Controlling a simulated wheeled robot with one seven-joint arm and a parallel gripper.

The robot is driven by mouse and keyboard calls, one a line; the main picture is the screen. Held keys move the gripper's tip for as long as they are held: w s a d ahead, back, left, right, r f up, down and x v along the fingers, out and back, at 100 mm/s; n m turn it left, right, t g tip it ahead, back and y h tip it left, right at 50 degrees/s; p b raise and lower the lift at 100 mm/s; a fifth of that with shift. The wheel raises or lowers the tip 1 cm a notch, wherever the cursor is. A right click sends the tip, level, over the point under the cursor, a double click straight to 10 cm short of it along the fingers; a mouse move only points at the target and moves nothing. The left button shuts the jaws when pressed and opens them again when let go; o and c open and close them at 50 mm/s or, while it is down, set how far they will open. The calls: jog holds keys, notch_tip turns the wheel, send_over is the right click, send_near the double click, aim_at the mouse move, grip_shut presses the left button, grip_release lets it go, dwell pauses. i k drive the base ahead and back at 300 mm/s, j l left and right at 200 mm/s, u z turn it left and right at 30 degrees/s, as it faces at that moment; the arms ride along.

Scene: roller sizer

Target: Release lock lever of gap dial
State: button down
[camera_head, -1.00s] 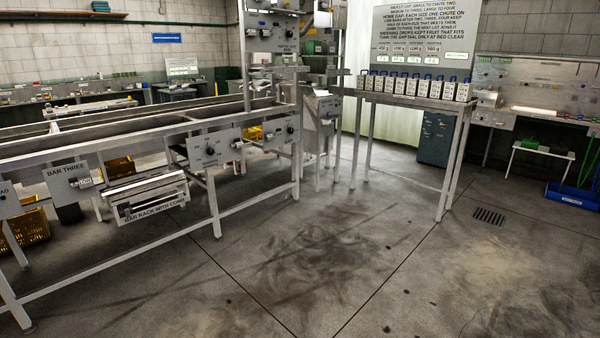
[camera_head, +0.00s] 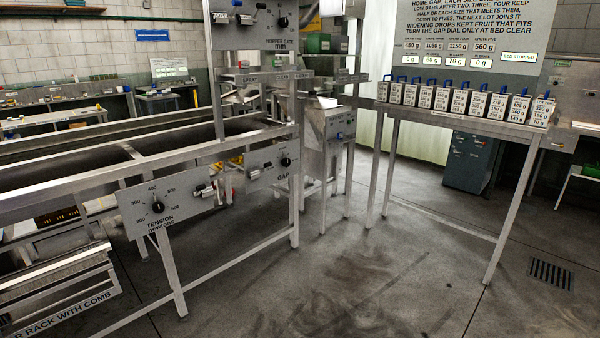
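The gap dial (camera_head: 286,161) is a black knob on a grey panel marked GAP (camera_head: 272,171), on the side of the long metal sizer frame. A small lever-like fitting (camera_head: 253,174) sits at the left of this panel; it may be the lock lever, but it is too small to tell its position. My gripper is not in view.
A tension panel (camera_head: 140,217) with a dial and its own lever (camera_head: 204,190) is left of the gap panel. A hopper gate panel (camera_head: 250,38) is above. A table (camera_head: 470,122) with several labelled blocks stands right. The floor (camera_head: 370,270) ahead is clear.

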aim_at(269, 164)
jog(key=i, duration=3.8)
jog(key=u, duration=0.4)
